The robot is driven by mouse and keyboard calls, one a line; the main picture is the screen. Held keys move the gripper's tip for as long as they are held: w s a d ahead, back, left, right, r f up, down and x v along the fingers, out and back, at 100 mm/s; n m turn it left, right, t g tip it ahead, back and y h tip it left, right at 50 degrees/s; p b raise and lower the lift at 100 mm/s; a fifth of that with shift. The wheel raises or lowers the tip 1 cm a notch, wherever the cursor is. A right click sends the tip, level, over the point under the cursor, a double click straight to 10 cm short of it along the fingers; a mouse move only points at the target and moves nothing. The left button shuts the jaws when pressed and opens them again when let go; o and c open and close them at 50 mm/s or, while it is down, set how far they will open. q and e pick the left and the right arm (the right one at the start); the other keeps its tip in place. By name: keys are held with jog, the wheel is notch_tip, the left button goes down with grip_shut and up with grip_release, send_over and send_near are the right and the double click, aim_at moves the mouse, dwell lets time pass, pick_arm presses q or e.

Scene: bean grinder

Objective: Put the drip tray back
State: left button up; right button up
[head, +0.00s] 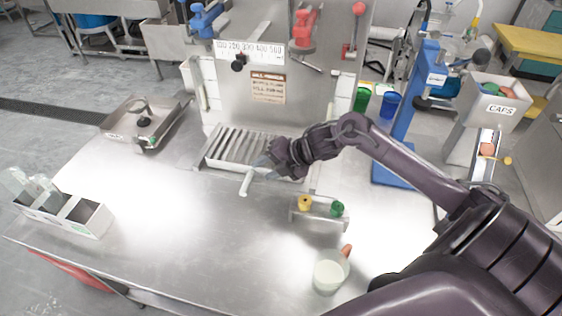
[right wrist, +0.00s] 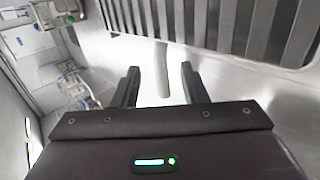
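The drip tray (head: 232,146) is a metal tray with slats, lying on the steel table in front of the dispenser panel. A pale handle (head: 246,182) sticks out from its front edge. In the right wrist view the slats (right wrist: 225,22) fill the top, and the handle (right wrist: 162,68) points down between my fingertips. My right gripper (head: 262,168) is at the tray's front edge beside the handle, and its dark forearm hides the tray's right end. Its fingers (right wrist: 160,78) are open, with gaps to the handle on both sides. My left gripper is not in view.
A small rack with a yellow and a green knob (head: 320,214) stands right of the handle. A cup (head: 330,272) is near the front. A metal scale-like tray (head: 145,124) and a divided box (head: 62,212) are on the left. The table's middle left is clear.

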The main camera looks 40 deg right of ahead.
jog(key=v, duration=0.7)
jog(key=shift+s+r, duration=0.15)
jog(key=shift+s, duration=0.1)
